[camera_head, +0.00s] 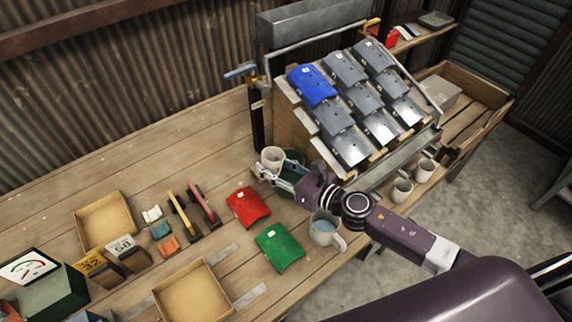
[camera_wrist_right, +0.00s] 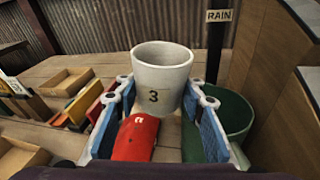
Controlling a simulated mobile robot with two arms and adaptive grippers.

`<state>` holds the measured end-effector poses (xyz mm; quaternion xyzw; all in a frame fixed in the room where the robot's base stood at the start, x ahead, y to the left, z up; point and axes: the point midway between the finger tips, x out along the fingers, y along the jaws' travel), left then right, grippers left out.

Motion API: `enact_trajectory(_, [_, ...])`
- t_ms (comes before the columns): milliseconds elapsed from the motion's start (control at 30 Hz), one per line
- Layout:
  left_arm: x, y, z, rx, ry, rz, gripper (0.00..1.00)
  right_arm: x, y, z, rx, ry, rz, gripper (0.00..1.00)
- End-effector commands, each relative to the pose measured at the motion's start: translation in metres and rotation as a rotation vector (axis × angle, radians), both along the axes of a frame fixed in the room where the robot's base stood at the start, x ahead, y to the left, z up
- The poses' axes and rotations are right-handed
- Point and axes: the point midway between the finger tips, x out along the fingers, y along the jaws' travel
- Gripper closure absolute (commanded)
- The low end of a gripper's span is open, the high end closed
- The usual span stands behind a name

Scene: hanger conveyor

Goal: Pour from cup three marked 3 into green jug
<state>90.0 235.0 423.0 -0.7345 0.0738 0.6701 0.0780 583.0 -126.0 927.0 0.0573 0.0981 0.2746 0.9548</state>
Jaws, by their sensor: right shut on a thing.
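The white cup marked 3 (camera_head: 272,157) is upright between the fingers of my right gripper (camera_head: 270,172), which is shut on it. The right wrist view shows the cup (camera_wrist_right: 161,75) with its "3" facing the camera and blue finger pads at its two sides. The green jug (camera_head: 296,157) stands on the bench just right of the cup, partly hidden by the cup and gripper. In the right wrist view the jug (camera_wrist_right: 236,112) is open-topped, lower than the cup and to its right. The cup's contents are hidden. My left gripper is not in view.
A light jug with bluish liquid (camera_head: 324,227) stands near the bench's front edge, below my right arm. Two pale cups (camera_head: 402,190) (camera_head: 426,170) stand farther right. A red panel (camera_head: 247,207) and green panel (camera_head: 279,247) lie nearby. A sloped rack (camera_head: 284,128) rises behind the jug.

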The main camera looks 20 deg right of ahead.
Motion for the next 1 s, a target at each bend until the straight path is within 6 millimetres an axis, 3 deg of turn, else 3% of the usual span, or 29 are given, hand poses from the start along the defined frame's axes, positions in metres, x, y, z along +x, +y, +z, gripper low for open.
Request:
enact_trajectory(233, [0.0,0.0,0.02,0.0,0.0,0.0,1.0,0.001,-0.006,-0.001,-0.141,-0.043,0.0,0.9])
enact_trajectory(567, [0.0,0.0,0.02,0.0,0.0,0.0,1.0,0.001,-0.007,-0.004,-0.161,-0.051,0.0,0.9])
enact_trajectory(1000, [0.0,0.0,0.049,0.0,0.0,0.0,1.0,0.002,-0.007,0.027,-0.161,-0.052,0.0,0.9])
